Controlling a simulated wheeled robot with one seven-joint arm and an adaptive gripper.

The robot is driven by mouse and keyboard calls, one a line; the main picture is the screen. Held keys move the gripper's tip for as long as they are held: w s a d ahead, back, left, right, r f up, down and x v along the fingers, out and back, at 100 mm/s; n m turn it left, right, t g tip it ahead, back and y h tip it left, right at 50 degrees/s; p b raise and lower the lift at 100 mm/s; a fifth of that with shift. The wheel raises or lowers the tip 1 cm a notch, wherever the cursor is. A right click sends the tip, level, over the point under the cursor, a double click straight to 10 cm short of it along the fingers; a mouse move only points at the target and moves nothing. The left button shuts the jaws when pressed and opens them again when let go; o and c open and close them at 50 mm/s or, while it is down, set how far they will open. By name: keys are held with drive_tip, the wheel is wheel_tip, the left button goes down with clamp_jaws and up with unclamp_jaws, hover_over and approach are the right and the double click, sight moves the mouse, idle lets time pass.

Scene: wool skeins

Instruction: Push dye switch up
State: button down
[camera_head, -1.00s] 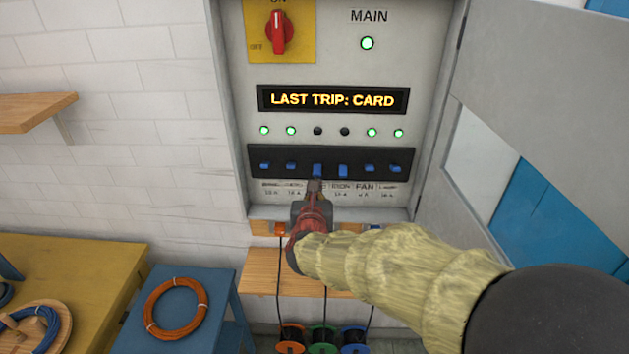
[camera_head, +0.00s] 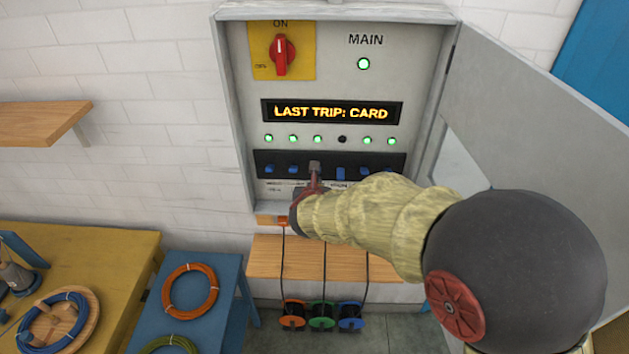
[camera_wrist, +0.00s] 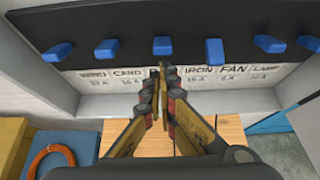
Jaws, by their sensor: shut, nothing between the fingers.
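The breaker panel has a black strip (camera_head: 262,160) with a row of blue switches. The third switch from the left (camera_wrist: 163,46) sits high like most of the others; its label is hidden behind my gripper, between CARD and IRON. In the head view my gripper covers this switch. The IRON switch (camera_head: 341,173) hangs lower, as also shows in the wrist view (camera_wrist: 214,52). My gripper (camera_wrist: 162,70) is shut and empty, its tips just below the third switch; I cannot tell whether they touch it. The third indicator light (camera_head: 317,139) is green; the fourth (camera_head: 342,139) is dark.
The display (camera_head: 331,112) reads LAST TRIP: CARD. The red main switch (camera_head: 282,55) points to ON and the MAIN light (camera_head: 363,64) is green. The cabinet door (camera_head: 530,130) stands open at right. A wooden shelf (camera_head: 262,262) and hanging spools (camera_head: 322,316) are below.

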drive_tip(key=shift+r, duration=0.1)
drive_tip(key=shift+w+r+p, duration=0.1)
drive_tip(key=shift+r+p, duration=0.45)
drive_tip(key=shift+r, duration=0.3)
drive_tip(key=shift+r, duration=0.1)
wheel_tip(320, 180, down, 5)
drive_tip(key=s+b, duration=0.2)
drive_tip(key=b, duration=0.2)
drive_tip(key=w+r+p+v, duration=0.1)
drive_tip(key=p+v, duration=0.1)
drive_tip(key=v, duration=0.7)
drive_tip(key=shift+s+r+p, duration=0.3)
drive_tip(key=shift+s+r, duration=0.05)
drive_tip(key=shift+r, duration=0.2)
